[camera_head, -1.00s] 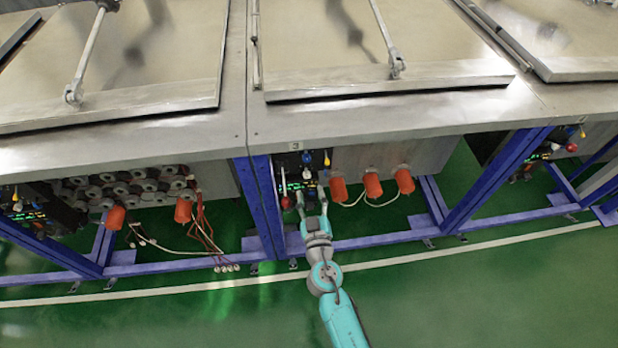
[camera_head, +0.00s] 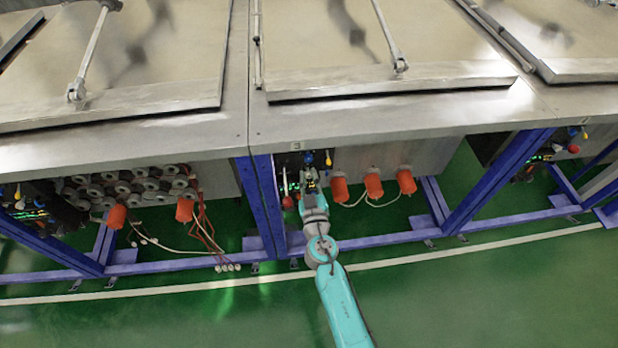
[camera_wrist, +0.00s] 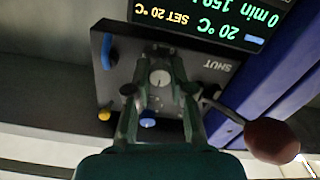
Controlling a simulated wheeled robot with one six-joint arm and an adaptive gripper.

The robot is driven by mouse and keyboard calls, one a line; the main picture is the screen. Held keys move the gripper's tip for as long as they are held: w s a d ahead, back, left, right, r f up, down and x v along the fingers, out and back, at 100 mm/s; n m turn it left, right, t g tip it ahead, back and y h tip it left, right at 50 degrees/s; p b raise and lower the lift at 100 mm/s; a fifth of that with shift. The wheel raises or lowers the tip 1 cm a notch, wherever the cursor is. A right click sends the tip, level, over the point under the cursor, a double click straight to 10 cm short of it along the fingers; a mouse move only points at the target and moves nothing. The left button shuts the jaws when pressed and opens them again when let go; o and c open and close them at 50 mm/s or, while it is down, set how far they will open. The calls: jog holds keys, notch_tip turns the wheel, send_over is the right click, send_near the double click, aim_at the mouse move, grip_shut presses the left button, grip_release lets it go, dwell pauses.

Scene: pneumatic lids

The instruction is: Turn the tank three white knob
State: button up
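The tank three control panel (camera_head: 291,160) sits under the table edge marked 3, beside a blue post. In the wrist view the panel (camera_wrist: 118,80) appears upside down, with a lit display (camera_wrist: 205,22). A round white knob (camera_wrist: 160,77) lies below the display in that picture. My gripper (camera_wrist: 160,62) has its two fingers on either side of this knob, partly closed, with a narrow gap still seeming to show. Contact cannot be made out. In the head view my gripper (camera_head: 309,176) is in front of the panel and hides the knob.
A red ball lever (camera_wrist: 272,140) stands close right of my gripper in the wrist view. A blue knob (camera_wrist: 148,122), a yellow knob (camera_wrist: 104,115) and a blue handle (camera_wrist: 107,50) are near. Orange cylinders (camera_head: 340,190) hang right of the panel. Green floor is open in front.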

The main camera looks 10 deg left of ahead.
grip_shut()
jog(key=n, duration=0.4)
jog(key=shift+n, duration=0.3)
jog(key=n, duration=1)
jog(key=shift+n, duration=0.4)
jog(key=n, duration=0.4)
jog(key=shift+n, duration=0.3)
jog(key=o, duration=0.8)
grip_release()
